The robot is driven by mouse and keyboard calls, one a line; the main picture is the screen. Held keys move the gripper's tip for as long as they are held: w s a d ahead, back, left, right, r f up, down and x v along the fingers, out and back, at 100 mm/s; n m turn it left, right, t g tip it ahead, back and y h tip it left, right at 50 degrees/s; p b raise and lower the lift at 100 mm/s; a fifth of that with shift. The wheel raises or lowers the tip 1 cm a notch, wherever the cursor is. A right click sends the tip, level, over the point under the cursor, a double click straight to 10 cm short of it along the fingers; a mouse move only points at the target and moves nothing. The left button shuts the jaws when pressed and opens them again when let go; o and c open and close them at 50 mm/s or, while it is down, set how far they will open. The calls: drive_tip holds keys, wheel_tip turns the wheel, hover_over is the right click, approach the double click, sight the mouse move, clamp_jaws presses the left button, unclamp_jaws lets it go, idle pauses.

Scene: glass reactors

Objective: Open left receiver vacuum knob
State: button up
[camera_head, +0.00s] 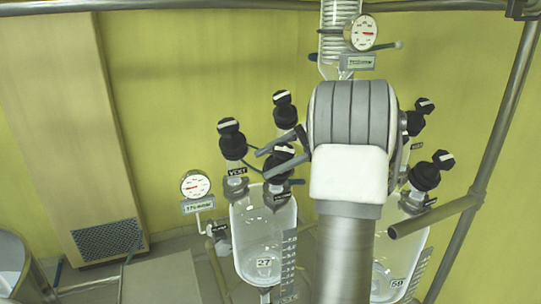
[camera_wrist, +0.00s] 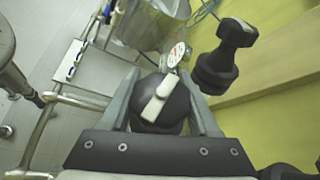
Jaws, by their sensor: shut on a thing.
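The left receiver is a clear glass vessel (camera_head: 264,235) marked 27, below and left of my arm in the head view. Several black knobs with pale pointer bars stand above it. My gripper (camera_head: 263,163) reaches in from the right, its fingers either side of the front right knob (camera_head: 279,163). In the wrist view my gripper (camera_wrist: 160,90) is shut on this round black knob (camera_wrist: 155,118), whose white bar lies diagonally. The knob's small label is too small to read, so I cannot confirm it is the vacuum knob.
A knob labelled VENT (camera_head: 231,140) stands close left, and another knob (camera_head: 285,108) stands behind. A dial gauge (camera_head: 195,184) is at the left. The right receiver (camera_head: 388,270) is partly hidden by my arm. A metal frame post (camera_head: 490,150) rises at the right.

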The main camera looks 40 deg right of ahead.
idle(0.4)
drive_tip(key=o, duration=1.4)
drive_tip(key=shift+a, duration=0.1)
drive_tip(key=shift+p+v, duration=1.75)
drive_tip(key=shift+v, duration=6.95)
drive_tip(key=shift+r, duration=0.1)
